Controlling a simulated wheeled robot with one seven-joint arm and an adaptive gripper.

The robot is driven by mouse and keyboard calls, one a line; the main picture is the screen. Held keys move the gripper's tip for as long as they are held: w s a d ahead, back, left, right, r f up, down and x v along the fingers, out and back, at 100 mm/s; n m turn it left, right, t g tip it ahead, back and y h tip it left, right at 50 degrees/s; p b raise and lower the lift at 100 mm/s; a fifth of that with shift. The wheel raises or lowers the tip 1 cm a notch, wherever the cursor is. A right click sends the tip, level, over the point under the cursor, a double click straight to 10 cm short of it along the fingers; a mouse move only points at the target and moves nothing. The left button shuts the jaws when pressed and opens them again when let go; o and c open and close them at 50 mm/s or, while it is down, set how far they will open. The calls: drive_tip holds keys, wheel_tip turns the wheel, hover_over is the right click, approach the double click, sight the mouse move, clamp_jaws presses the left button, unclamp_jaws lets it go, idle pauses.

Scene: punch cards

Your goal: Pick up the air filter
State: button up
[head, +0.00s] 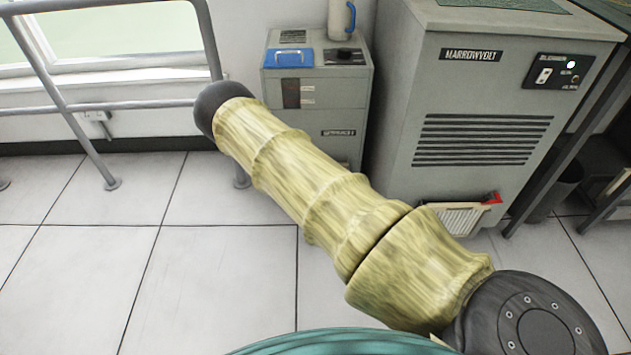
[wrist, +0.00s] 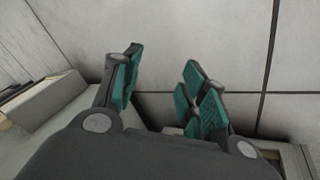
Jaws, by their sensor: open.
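What looks like the air filter is a pale ribbed panel (head: 458,218) with a red tab (head: 492,198) at its upper right. It sits low at the front of the grey MARROWVOLT machine (head: 395,165), and my arm covers part of its lower left. My gripper (wrist: 162,66) is open in the wrist view, its teal-padded fingers apart with nothing between them and floor tiles beyond. The gripper does not show in the head view. I cannot identify the filter in the wrist view, so the gap between them is unclear.
A smaller grey cabinet (head: 325,125) with a blue-handled item (head: 289,58) on top stands left of the machine. A metal railing (head: 130,105) runs by the window. A dark bin (head: 558,185) and table legs are at right. Floor at left is clear. A pale block (wrist: 45,100) is left of the fingers.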

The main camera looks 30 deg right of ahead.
drive_tip(key=w+a+r+m+b, duration=0.1)
drive_tip(key=w+a+r+m, duration=0.4)
drive_tip(key=w, duration=0.6)
drive_tip(key=w+a+r+m+b, duration=0.1)
drive_tip(key=w+r+m, duration=0.1)
drive_tip(key=w+r, duration=0.65)
drive_tip(key=w+a+r+m+b, duration=0.1)
drive_tip(key=w+a+r+m, duration=0.25)
drive_tip(key=w, duration=0.95)
drive_tip(key=shift+m, duration=0.35)
drive_tip(key=s+d+b, duration=0.1)
drive_tip(key=s+d, duration=0.2)
drive_tip(key=d, duration=0.2)
drive_tip(key=s+d, duration=0.4)
drive_tip(key=d, duration=0.1)
drive_tip(key=s+d+b, duration=0.1)
drive_tip(key=s+d, duration=0.2)
drive_tip(key=d, duration=0.3)
drive_tip(key=shift+s+f+b, duration=0.15)
drive_tip(key=shift+s+b, duration=0.15)
drive_tip(key=shift+b, duration=0.05)
drive_tip(key=shift+b+x, duration=0.9)
drive_tip(key=shift+x, duration=1.6)
drive_tip(key=shift+s+d, duration=0.1)
drive_tip(key=shift+f, duration=0.2)
clamp_jaws()
